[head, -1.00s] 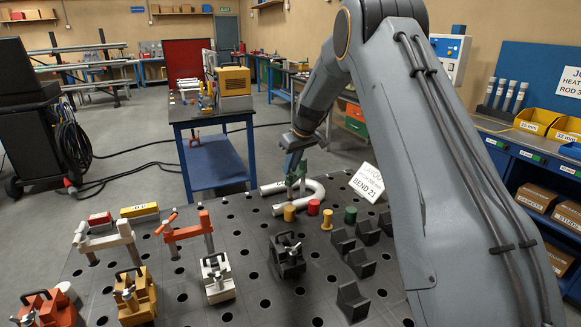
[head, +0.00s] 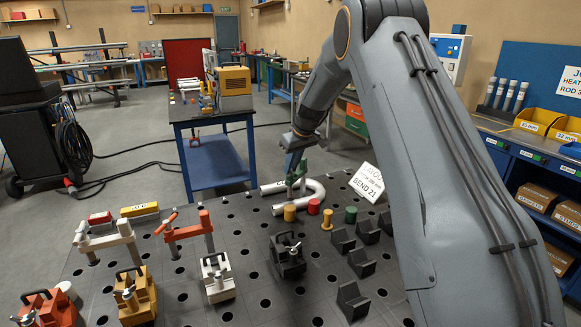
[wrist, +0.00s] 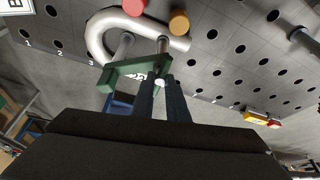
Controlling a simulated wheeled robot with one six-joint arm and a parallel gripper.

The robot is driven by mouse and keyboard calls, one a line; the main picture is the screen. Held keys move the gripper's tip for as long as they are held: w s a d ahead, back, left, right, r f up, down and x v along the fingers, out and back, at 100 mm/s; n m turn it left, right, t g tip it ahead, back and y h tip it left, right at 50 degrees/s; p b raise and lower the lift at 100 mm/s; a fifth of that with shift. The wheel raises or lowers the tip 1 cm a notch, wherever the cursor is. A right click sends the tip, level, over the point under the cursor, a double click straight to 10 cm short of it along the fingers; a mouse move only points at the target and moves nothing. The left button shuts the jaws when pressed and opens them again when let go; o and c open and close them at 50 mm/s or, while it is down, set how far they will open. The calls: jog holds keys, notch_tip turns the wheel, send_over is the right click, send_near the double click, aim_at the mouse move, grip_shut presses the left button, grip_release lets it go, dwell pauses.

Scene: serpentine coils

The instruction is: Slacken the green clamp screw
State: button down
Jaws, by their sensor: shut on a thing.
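The green clamp (wrist: 136,72) stands at the U-bent grey tube (wrist: 101,40) on the perforated table, seen in the wrist view. In the head view the green clamp (head: 298,177) is small and partly hidden by my arm. My gripper (wrist: 161,82) is at the near end of the clamp, its two dark fingers shut around the clamp's screw (wrist: 159,77), whose pale end shows between the fingertips. It also shows in the head view (head: 293,163), coming down on the clamp from above. The fingers hide most of the screw. I cannot tell whether the screw's foot presses on the tube.
Yellow, red and green pegs (head: 290,213) stand close beside the tube. Several toggle blocks (head: 217,278) line the front. A white "BEND 21" sign (head: 367,183) stands right of the tube.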

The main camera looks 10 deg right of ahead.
jog(key=c, duration=1.7)
grip_release()
jog(key=shift+b+v, duration=1.5)
jog(key=shift+v, duration=2.45)
jog(key=shift+d, duration=0.1)
